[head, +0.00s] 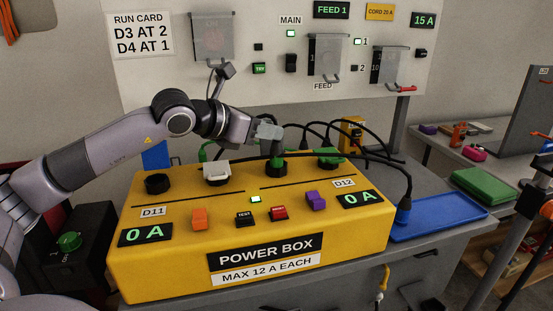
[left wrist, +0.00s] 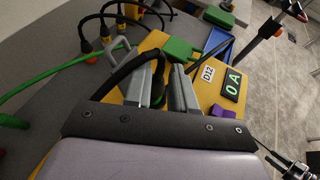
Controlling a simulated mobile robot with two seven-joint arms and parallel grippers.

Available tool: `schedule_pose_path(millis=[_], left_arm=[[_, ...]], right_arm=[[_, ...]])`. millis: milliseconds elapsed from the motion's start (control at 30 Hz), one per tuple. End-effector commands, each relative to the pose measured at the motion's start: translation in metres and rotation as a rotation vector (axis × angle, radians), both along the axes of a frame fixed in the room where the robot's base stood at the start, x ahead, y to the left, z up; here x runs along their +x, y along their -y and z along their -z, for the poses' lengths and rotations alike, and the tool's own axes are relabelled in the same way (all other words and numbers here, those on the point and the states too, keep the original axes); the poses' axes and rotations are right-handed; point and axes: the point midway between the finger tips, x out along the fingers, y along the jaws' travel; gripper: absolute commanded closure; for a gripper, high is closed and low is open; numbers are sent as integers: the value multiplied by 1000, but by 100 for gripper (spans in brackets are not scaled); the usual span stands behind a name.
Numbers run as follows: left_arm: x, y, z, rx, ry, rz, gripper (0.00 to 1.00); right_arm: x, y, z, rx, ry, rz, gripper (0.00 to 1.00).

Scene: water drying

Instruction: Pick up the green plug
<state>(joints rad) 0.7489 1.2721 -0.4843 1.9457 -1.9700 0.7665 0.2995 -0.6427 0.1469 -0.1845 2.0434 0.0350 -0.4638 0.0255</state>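A green plug (head: 277,162) stands in a round black socket on top of the yellow power box (head: 130,265), third from the left. My left gripper (head: 270,143) is directly above it, pointing down, its fingertips around or just over the plug's top. In the left wrist view, the two grey fingers (left wrist: 166,85) stand apart, with a black cable looping past them. The plug is mostly hidden there, and contact cannot be made out. My right gripper is in neither view.
A blue tray (head: 440,218) lies to the right. The switch panel (head: 160,75) rises behind.

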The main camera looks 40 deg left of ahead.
Motion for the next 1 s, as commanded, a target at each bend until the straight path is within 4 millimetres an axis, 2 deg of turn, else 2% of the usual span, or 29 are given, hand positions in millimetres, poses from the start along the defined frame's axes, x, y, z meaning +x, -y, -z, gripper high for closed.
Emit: schedule_pose_path(millis=[300,667,733,1000], left_arm=[[34,12,13,-3,1,2,76],[40,14,17,0,1,1,76],[40,14,17,0,1,1,98],[40,14,17,0,1,1,100]], right_arm=[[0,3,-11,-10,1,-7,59],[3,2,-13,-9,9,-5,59],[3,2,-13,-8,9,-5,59],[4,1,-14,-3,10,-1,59]])
